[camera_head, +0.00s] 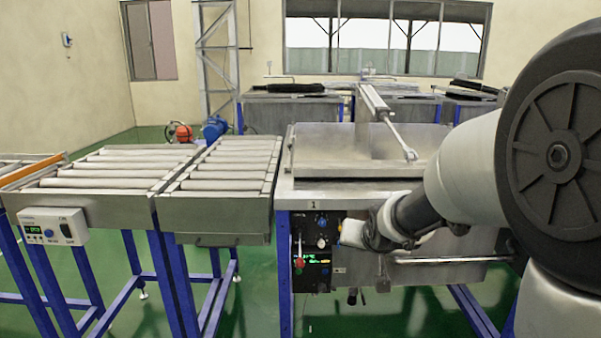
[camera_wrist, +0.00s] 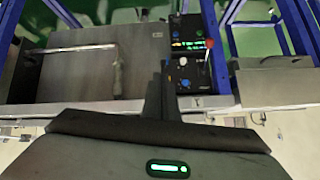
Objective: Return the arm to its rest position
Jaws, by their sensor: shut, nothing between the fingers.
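My arm reaches in from the right of the head view, and its dark and white wrist (camera_head: 400,220) is in front of the steel machine marked 1. My gripper (camera_wrist: 165,68) shows in the wrist view with its dark fingers together and nothing between them. The fingers overlap the edge of the black control panel (camera_wrist: 190,62) in that view; I cannot tell whether they touch it. The panel also shows in the head view (camera_head: 311,255), with green digits, a blue knob and a red knob. My fingertips are not clear in the head view.
The machine's steel lid (camera_head: 320,150) lies roughly flat under a pneumatic cylinder (camera_head: 374,100). A front handle bar (camera_head: 450,260) runs below my wrist. Roller conveyors (camera_head: 220,165) with a control box (camera_head: 53,226) stand left. More machines stand behind. Green floor shows between blue legs.

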